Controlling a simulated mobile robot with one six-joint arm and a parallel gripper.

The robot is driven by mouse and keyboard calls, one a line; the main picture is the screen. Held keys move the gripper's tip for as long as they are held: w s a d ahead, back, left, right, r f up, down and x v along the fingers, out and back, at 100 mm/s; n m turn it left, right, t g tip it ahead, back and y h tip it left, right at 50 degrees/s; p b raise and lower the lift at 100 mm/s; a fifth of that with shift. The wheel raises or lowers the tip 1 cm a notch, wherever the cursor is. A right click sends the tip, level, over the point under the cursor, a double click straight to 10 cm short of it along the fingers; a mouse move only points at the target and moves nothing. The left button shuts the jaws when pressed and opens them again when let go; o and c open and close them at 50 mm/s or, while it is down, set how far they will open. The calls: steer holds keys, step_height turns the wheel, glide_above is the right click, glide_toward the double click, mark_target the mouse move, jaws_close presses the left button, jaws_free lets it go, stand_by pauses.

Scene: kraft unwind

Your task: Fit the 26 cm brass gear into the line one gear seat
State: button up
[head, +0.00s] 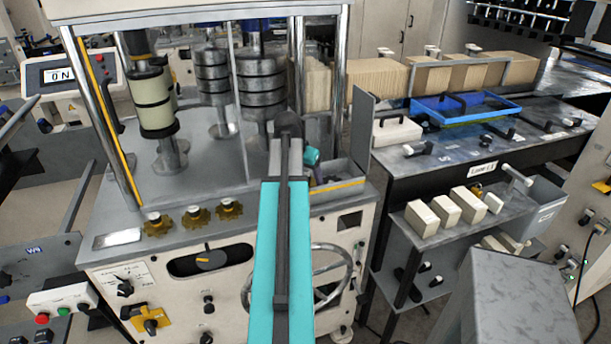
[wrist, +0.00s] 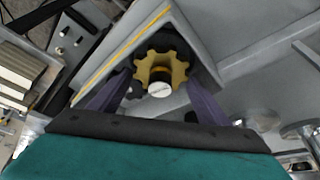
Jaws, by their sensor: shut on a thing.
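My gripper (wrist: 160,88) has its purple fingers on either side of a brass gear (wrist: 178,71) with a pale round knob, and is shut on it. In the wrist view the gear is over a grey tray (wrist: 205,62) with a yellow edge; dark round parts show beneath and beside it. I cannot tell whether it touches them. In the head view my gripper (head: 317,180) is at the tray (head: 350,187) on the machine's right, largely hidden by my arm. Three brass gears with pale knobs (head: 157,225) (head: 195,216) (head: 229,210) stand on the machine's front ledge. No seat is clearly identifiable.
A grey upright panel (head: 361,135) stands right of the tray. Chrome posts (head: 100,115) and stacked rollers (head: 260,88) rise behind the ledge. A handwheel (head: 333,275) is below. A bench with a blue tray (head: 465,107) is at right.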

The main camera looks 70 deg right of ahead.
steer(key=shift+f+b, duration=0.4)
steer(key=shift+f, duration=0.45)
steer(key=o, duration=1.4)
steer(key=shift+f, duration=0.1)
